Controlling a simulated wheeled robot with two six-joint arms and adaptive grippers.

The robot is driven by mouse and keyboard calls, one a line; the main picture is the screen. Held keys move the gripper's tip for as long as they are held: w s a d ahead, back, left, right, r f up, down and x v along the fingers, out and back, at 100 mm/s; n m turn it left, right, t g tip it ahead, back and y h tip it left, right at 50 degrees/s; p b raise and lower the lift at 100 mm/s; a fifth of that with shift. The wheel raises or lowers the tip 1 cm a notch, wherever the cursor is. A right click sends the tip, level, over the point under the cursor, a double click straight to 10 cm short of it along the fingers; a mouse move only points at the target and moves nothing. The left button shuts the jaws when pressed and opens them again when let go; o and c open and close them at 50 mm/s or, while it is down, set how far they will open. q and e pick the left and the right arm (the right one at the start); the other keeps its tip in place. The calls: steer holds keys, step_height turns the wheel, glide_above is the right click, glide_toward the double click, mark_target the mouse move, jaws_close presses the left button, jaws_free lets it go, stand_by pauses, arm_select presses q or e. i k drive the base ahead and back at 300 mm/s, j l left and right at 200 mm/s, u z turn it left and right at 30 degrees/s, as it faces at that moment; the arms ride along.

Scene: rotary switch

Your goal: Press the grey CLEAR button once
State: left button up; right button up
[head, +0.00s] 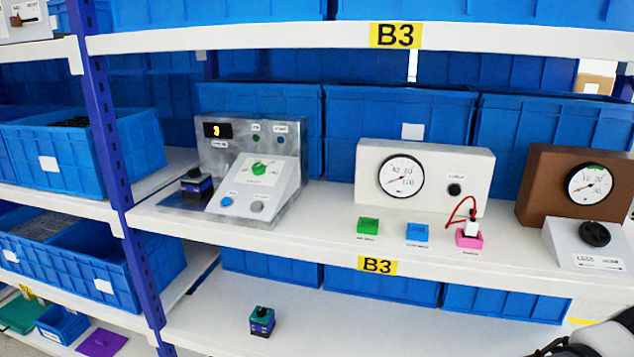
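The grey button (257,206) is a small round button at the lower right of a sloped white panel (285,190) on the left device. Its label is too small to read. A blue button (227,201) sits to its left, and a green rotary knob (259,168) is above them. A display (217,130) behind shows a yellow digit that looks like 3. Part of my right arm, with black parts that may be its gripper (562,348), shows at the bottom right corner, far from the button. Its fingers cannot be made out. My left gripper is not in view.
A black and blue block (196,184) stands left of the panel. A white gauge box (425,175), coloured blocks and a brown gauge box (545,185) are to the right. The shelf edge (300,240) runs in front; another shelf board is above.

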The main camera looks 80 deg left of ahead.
mark_target(256, 205)
steer(key=u, duration=3.1)
